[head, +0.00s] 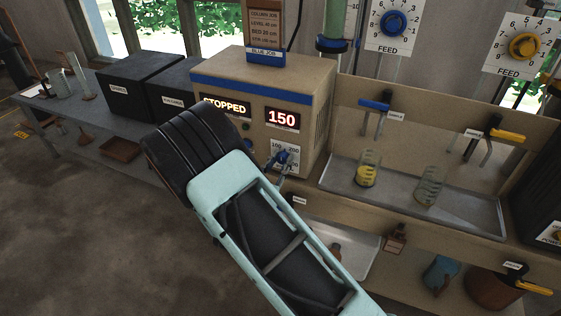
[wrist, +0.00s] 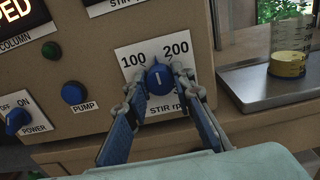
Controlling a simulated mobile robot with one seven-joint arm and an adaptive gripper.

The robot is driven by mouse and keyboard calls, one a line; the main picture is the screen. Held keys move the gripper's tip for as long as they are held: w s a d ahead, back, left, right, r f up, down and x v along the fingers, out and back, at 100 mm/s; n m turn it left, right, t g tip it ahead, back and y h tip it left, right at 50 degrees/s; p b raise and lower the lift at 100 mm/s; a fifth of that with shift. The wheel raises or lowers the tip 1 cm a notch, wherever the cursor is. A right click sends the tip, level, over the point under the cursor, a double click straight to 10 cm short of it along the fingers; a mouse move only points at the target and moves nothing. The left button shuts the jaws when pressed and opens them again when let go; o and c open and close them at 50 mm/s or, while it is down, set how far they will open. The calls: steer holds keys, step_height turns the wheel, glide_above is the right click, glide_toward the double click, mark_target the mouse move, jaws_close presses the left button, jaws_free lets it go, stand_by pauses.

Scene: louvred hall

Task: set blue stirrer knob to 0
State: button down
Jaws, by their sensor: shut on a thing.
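The blue stirrer knob (wrist: 158,79) sits on a white dial plate (wrist: 150,60) marked 100 and 200, with "STIR" below. Its white mark points about straight up, between 100 and 200. My gripper (wrist: 159,87) is shut on the knob, one finger on each side. The head view also shows the knob (head: 282,156) at the low right of the tan control box front (head: 262,150). The 0 mark is not readable in the wrist view. The red display (head: 283,118) reads 150, and another display (head: 225,107) reads STOPPED.
A metal tray (head: 420,205) with two glass beakers stands right of the box. Two FEED dials hang above.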

steer(key=shift+r, duration=0.1)
steer(key=n+p, duration=0.2)
steer(key=n, duration=0.1)
steer(key=shift+r+p, duration=0.1)
steer(key=shift+p, duration=0.2)
steer(key=n+p, duration=0.2)
steer(key=n, duration=0.1)
steer(key=n+p, duration=0.2)
steer(key=n, duration=0.1)
steer(key=shift+n, duration=0.3)
steer(key=n+p, duration=0.2)
steer(key=n, duration=0.1)
steer(key=shift+n, duration=0.3)
steer(key=n+p, duration=0.1)
steer(key=n, duration=0.2)
steer(key=shift+n+p, duration=0.3)
steer(key=n, duration=0.1)
steer(key=n+p, duration=0.1)
steer(key=n, duration=0.1)
steer(key=shift+f+n, duration=0.2)
steer(key=shift+n, duration=0.1)
steer(key=n+p, duration=0.1)
steer(key=n, duration=0.5)
steer(key=shift+f, duration=0.1)
steer(key=shift+n, duration=0.3)
